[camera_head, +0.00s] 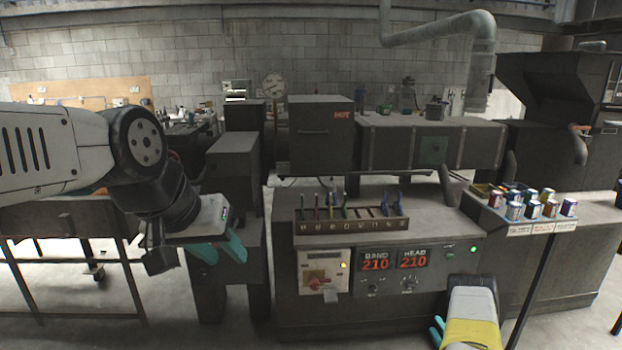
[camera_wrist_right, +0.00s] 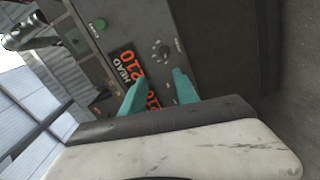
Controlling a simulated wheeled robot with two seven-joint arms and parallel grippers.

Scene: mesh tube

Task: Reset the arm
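My left arm comes in from the left in the head view. Its gripper (camera_head: 218,251) has teal fingers pointing down and to the right, with nothing seen between them; the fingers show a small gap. My right gripper (camera_head: 437,331) is low at the right of centre in the head view, in front of the machine, with its fingers partly cut off behind the yellow and white wrist. In the right wrist view its teal fingers (camera_wrist_right: 158,88) stand apart and empty, facing the control panel (camera_wrist_right: 150,60) with the red 210 digits. No finger visibly touches the panel.
A dark machine (camera_head: 390,262) fills the centre. A slotted rack (camera_head: 352,224) with coloured tools stands on its top. A shelf with several small cans (camera_head: 515,212) is at the right. A bench (camera_head: 60,219) stands at the left. Open floor (camera_head: 170,320) lies below my left gripper.

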